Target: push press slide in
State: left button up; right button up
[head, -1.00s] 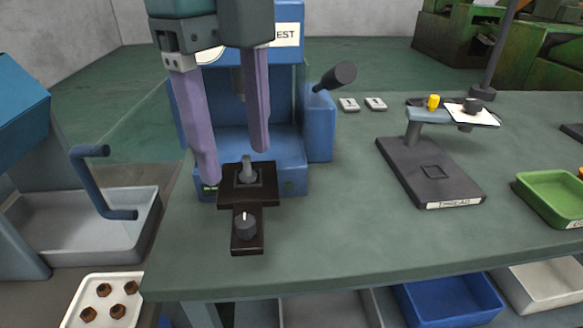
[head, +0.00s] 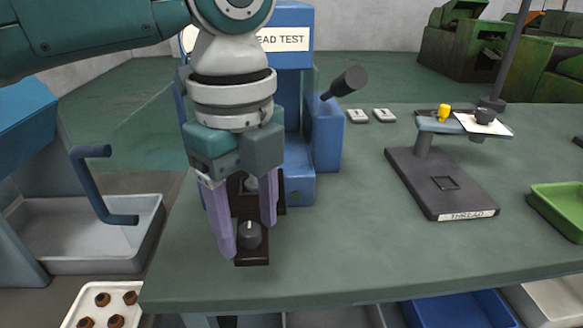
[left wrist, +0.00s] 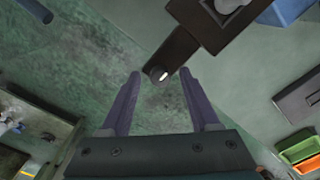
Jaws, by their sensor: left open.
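The blue press (head: 300,150), with a sign ending in "TEST", stands at the back left of the bench. Its dark slide (head: 240,190) sticks out of the press front toward the bench's near edge, with a round grey knob (head: 250,235) at its near end. My left gripper (head: 245,235) is open, its purple fingers pointing down on either side of the knob in the head view. In the left wrist view the knob (left wrist: 158,74) lies beyond and between the fingertips (left wrist: 161,75), apparently not gripped. A grey part on the slide is partly hidden by the gripper. My right gripper is not seen.
The press has a dark lever (head: 345,82) at its right. A stand labelled "THREAD" (head: 440,185) and a green tray (head: 565,205) are on the right. A crank handle (head: 100,190) and white tray of nuts (head: 105,290) are at left. The bench middle is clear.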

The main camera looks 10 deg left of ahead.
pick_arm(q)
grip_shut()
dwell(0.4)
dwell(0.9)
